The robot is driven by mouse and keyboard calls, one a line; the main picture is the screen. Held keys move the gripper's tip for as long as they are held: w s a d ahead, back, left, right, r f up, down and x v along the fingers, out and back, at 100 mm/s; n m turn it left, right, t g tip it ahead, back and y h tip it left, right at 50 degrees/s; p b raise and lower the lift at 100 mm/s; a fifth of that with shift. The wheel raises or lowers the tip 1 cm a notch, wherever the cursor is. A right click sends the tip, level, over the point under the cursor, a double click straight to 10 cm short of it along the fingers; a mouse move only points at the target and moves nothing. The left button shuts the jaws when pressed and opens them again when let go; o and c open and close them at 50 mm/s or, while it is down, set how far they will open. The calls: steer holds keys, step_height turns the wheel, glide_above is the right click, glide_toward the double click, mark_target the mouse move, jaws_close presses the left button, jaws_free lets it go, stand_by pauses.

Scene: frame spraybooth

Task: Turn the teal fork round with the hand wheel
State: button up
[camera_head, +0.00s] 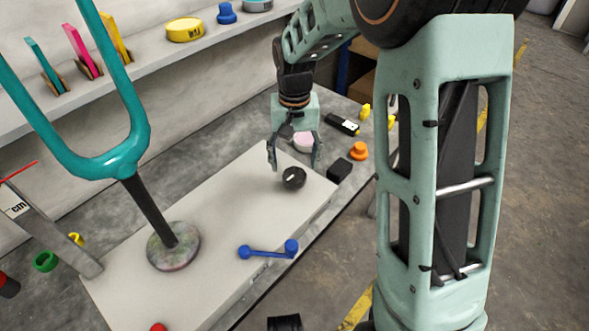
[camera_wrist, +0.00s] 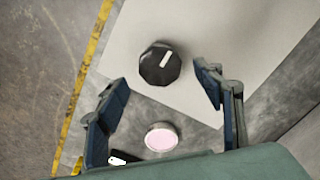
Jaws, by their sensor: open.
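The teal fork (camera_head: 118,160) stands at the left in the head view, prongs up, on a dark stem rising from a round speckled base (camera_head: 180,251) on a pale board. A black faceted knob with a white mark (camera_head: 294,178) sits near the board's far right end. It also shows in the wrist view (camera_wrist: 154,70). A blue crank-like handle (camera_head: 268,250) lies at the board's right edge; I cannot tell which of these is the hand wheel. My gripper (camera_head: 295,163) is open and empty, pointing down near the black knob, with its fingers apart from it.
The pale board (camera_head: 225,209) is clear between base and knob. A black block (camera_head: 340,170), an orange knob (camera_head: 357,151) and a pink-topped round tin (camera_head: 303,141) lie near my gripper. A shelf (camera_head: 150,59) with small items runs along the back.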

mark_target(295, 175)
step_height(295, 175, up, 8)
steer(key=shift+f, duration=0.15)
steer(key=shift+s, duration=0.1)
stand_by(0.5)
